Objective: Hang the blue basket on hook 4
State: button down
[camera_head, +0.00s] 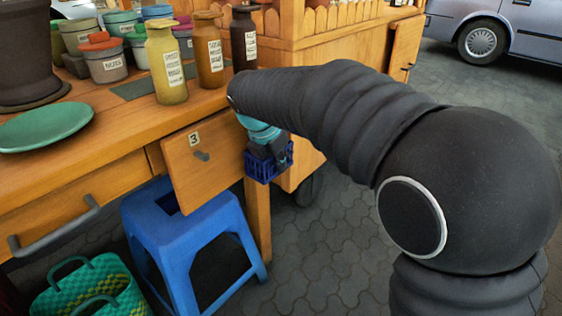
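The small blue basket (263,169) is at the front right corner of the wooden stall, just above and beside the table leg. My gripper (270,151) reaches down to it from above, with its dark fingers at the top of the basket. The fingers look shut on the basket, which hangs upright off the ground, though the exact grip is small and partly hidden. No hook marked 4 shows; my arm and gripper cover part of the stall's corner.
A blue stool (185,232) stands below the panel, with a green woven bag (92,288) to its left. Bottles (208,50), pots and a green plate (45,127) stand on the tabletop. Paved floor lies open right of the table leg. A car (500,25) is behind.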

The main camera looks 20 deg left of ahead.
jog(key=c, duration=1.2)
grip_release()
jog(key=shift+a+f, duration=0.15)
jog(key=shift+a, duration=0.2)
jog(key=shift+c, duration=0.2)
